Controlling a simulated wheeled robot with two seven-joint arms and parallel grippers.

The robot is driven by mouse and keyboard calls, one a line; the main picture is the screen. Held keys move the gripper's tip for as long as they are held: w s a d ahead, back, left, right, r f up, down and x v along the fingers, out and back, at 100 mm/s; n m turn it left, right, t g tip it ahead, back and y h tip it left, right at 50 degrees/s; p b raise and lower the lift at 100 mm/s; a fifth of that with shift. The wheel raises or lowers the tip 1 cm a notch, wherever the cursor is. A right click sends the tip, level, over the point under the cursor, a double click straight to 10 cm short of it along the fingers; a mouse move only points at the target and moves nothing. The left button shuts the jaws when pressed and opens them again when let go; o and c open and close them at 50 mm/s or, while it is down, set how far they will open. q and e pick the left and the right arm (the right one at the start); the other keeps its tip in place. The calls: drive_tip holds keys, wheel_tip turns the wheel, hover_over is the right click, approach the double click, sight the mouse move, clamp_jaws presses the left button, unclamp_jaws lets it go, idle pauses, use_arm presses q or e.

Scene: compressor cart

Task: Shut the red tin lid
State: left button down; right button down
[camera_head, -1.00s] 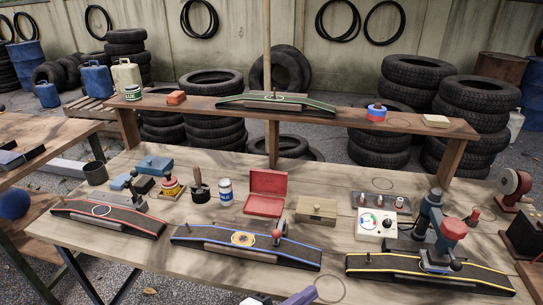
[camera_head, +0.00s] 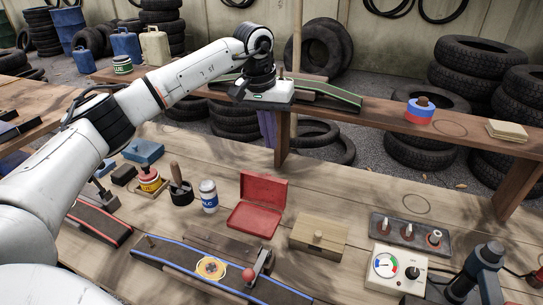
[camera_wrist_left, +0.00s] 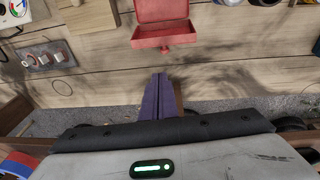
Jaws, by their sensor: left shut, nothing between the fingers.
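The red tin (camera_head: 252,219) stands on the workbench, in the middle of the head view. Its lid (camera_head: 264,189) is open, standing up at the tin's back edge. The tin also shows at the top of the left wrist view (camera_wrist_left: 163,40). My left gripper (camera_head: 266,138) hangs behind and above the tin, by the raised shelf, apart from the lid. Its purple fingers (camera_wrist_left: 158,80) are together and empty, pointing toward the tin in the wrist view. My right gripper is not in view.
A wooden box (camera_head: 318,238) stands right of the tin, and a white-and-blue can (camera_head: 208,196) stands left of it. The raised shelf (camera_head: 365,122) runs behind, with a post near my gripper. A blue-edged ramp (camera_head: 190,262) lies in front.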

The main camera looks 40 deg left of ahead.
use_arm(q)
drive_tip(key=a+r, duration=0.1)
drive_tip(key=a, duration=0.1)
drive_tip(key=y+p, duration=0.1)
drive_tip(key=p, duration=0.1)
hover_over(265, 188)
drive_tip(key=w+a, duration=0.1)
drive_tip(key=a, duration=0.2)
wheel_tip(265, 188, down, 9)
drive_tip(key=shift+d+r, duration=0.2)
drive_tip(key=shift+w, duration=0.1)
